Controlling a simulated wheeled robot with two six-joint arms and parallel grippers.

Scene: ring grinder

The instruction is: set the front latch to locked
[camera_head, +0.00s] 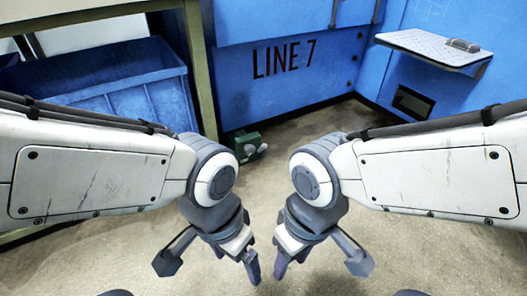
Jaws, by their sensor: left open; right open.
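I cannot make out a front latch in this view. A blue machine cabinet marked "LINE 7" (330,85) stands at the back, with a blue side panel (455,95) to its right. My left gripper (210,264) hangs open and empty over the floor, left of centre. My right gripper (319,262) hangs open and empty, right of centre. Both are well in front of the cabinet and touch nothing that I can see.
A blue bin (100,85) sits at the left, by a beige-green frame post (202,70). A small green device (247,143) lies on the floor at the cabinet's foot. A light shelf (425,45) juts from the right panel, above a dark slot (413,103). The floor (285,185) between is clear.

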